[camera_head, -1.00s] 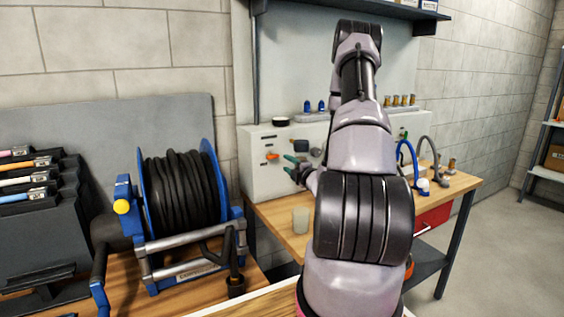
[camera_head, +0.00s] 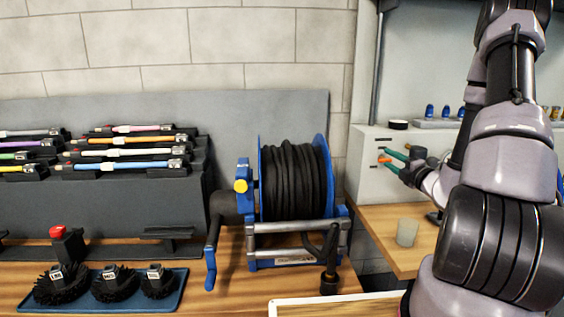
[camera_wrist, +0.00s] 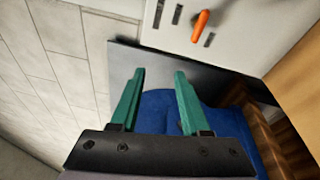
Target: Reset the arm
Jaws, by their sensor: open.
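My gripper (camera_head: 389,160) has green fingers and is at the right of the head view, in front of the white panel box on the workbench. In the wrist view my gripper (camera_wrist: 157,92) shows its two green fingers apart, with nothing between them. My arm is raised and bent along the right edge of the head view. The blue hose reel (camera_head: 325,170) with its coiled black hose stands left of the gripper. A blue part fills the space behind the fingers in the wrist view.
A rack (camera_head: 150,204) of coloured rods stands on the left bench. Several black round brushes lie on a blue tray (camera_head: 180,300) in front. A translucent cup (camera_head: 407,232) stands on the right bench below my gripper. The white panel box (camera_head: 367,181) is close to my gripper.

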